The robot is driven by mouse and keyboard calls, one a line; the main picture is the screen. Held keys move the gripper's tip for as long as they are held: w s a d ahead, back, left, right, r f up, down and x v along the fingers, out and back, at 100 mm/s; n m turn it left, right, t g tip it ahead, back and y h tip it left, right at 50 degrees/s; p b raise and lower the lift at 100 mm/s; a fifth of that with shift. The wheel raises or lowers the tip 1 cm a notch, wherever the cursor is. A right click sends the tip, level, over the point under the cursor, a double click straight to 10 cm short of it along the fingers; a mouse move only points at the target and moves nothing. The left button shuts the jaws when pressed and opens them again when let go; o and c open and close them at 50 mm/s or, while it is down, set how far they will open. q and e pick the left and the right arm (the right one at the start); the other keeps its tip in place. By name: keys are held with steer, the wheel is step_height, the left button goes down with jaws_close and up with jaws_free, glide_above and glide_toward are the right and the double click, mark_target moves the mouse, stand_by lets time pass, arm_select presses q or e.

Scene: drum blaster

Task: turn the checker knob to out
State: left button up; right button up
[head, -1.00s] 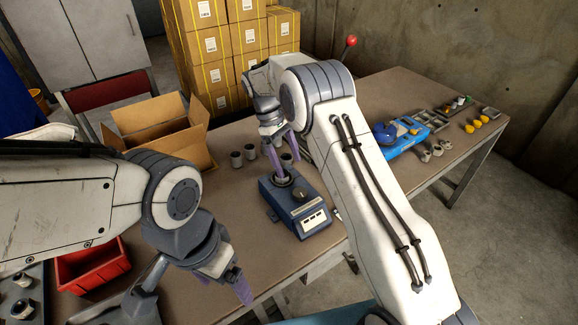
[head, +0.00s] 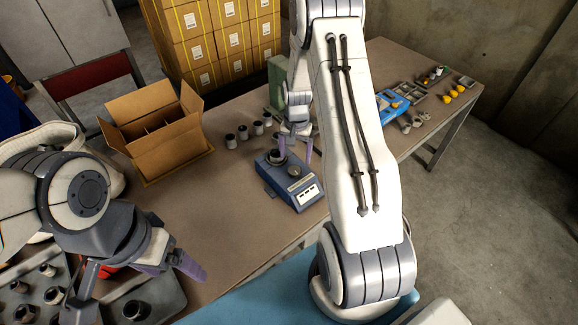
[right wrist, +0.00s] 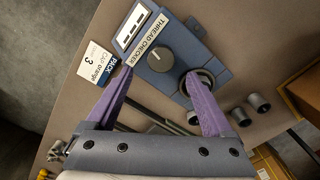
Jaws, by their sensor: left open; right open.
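The blue thread checker (head: 305,195) stands on the table in the middle of the head view, with its dark round knob (head: 294,170) on top. The knob (right wrist: 160,60) shows large in the right wrist view, between the "THREAD CHECKER" label and a round socket (right wrist: 209,76). I cannot read its setting. My right gripper (head: 295,151) is open and empty over the checker; one finger partly covers the socket in the right wrist view, the other is near the label end. The knob lies between the finger lines. My left gripper (head: 178,266) is open and empty at lower left.
Several grey cups (head: 243,132) stand behind the checker. An open cardboard box (head: 155,135) is at left. A grey tray (head: 160,290) with fittings is at lower left. A card reading "CAP orange 3" (right wrist: 97,66) shows in the right wrist view. A blue device (head: 391,105) stands at right.

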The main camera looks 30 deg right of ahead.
mark_target(295, 170)
step_height(295, 170, down, 7)
steer(key=shift+r+p, duration=0.2)
steer(key=shift+p, duration=0.45)
